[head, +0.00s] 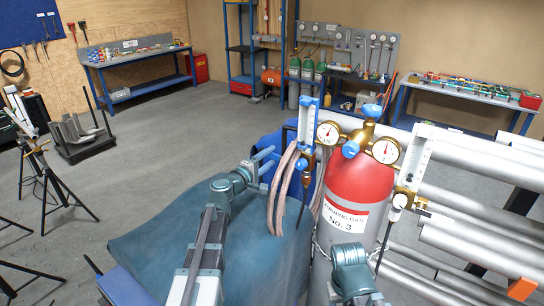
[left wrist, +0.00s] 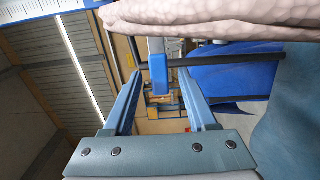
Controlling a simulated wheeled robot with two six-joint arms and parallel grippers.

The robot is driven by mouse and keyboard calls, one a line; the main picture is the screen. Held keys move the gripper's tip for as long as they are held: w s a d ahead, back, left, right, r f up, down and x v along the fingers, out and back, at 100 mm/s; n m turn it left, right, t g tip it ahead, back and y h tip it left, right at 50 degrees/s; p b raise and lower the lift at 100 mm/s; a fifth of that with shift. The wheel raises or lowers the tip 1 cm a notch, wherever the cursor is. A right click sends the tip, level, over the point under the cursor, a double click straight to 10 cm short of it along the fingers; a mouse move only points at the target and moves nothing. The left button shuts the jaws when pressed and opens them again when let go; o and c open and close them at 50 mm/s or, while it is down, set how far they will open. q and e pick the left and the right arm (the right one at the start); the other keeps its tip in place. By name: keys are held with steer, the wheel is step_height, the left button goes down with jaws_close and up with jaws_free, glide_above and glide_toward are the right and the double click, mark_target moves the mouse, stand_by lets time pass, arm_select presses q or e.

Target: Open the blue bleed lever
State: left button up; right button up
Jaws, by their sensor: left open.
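The blue bleed lever (head: 302,164) appears as a small blue piece below the left blue-framed flowmeter (head: 308,121), beside a thin dark rod. In the left wrist view, a blue block that looks like the lever (left wrist: 159,75) lies in line with the gap between my left fingertips, touching neither finger. My left gripper (head: 270,163) is open and empty, to the left of the lever in the head view. It also shows in the left wrist view (left wrist: 159,80). The exact distance to the lever is unclear. My right gripper's fingers do not show.
Pinkish hoses (head: 284,182) hang close by my left gripper and cross the top of the left wrist view (left wrist: 210,20). A red gas cylinder (head: 361,180) with two gauges stands to the right. A second flowmeter (head: 417,160) and silver pipes (head: 480,240) lie beyond it.

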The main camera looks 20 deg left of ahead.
arm_select(q)
steer(key=shift+x, duration=0.95)
jaws_close()
stand_by(0.8)
